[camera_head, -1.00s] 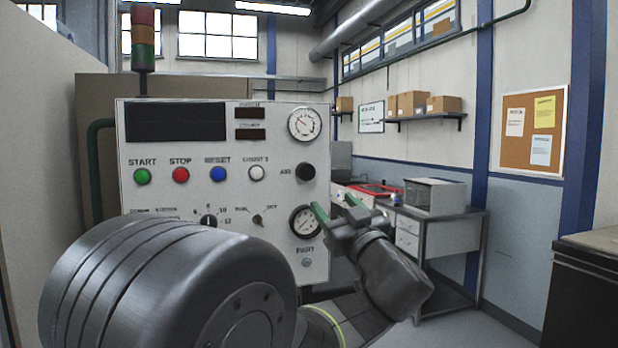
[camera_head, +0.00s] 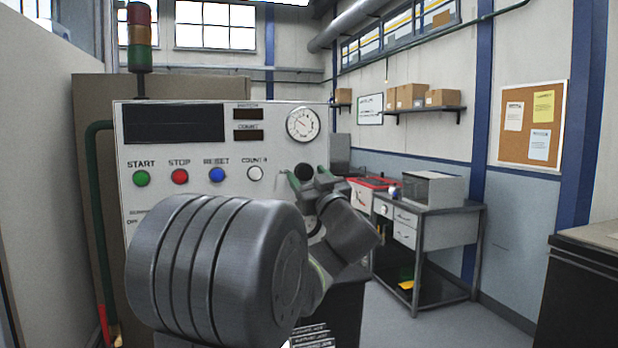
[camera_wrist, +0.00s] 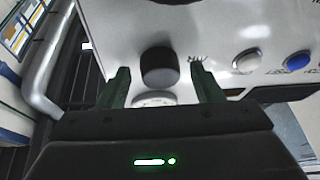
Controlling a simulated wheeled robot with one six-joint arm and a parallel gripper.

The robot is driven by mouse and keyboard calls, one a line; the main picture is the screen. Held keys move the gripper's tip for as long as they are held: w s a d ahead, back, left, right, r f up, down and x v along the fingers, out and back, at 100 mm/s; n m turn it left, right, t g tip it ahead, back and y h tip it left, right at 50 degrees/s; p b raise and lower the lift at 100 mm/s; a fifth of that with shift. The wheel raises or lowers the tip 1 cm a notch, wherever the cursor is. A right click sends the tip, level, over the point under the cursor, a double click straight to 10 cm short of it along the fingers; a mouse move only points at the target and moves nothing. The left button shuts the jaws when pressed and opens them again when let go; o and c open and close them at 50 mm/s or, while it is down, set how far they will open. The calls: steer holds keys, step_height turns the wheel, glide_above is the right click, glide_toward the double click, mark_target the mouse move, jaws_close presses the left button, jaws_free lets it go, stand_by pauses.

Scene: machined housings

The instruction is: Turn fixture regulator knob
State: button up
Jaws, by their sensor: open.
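The control panel (camera_head: 270,145) faces me. Its black round knob (camera_head: 304,171), at the right side below the upper gauge (camera_head: 303,124), is partly covered by my gripper (camera_head: 309,177). In the wrist view the knob (camera_wrist: 159,66) stands in the gap between the two dark green fingers (camera_wrist: 160,84), with space on each side. The gripper is open and holds nothing. How far the fingertips reach along the knob's depth I cannot tell. My arm hides the lower part of the panel, including the lower gauge.
A white button (camera_head: 255,173), blue button (camera_head: 217,174), red button (camera_head: 179,176) and green button (camera_head: 140,178) sit in a row left of the knob. A grey workbench (camera_head: 432,212) stands right of the panel. Floor between it and the dark cabinet (camera_head: 585,290) is clear.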

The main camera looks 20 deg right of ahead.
steer(key=shift+c, duration=0.2)
steer(key=c, duration=0.9)
steer(key=shift+m, duration=0.5)
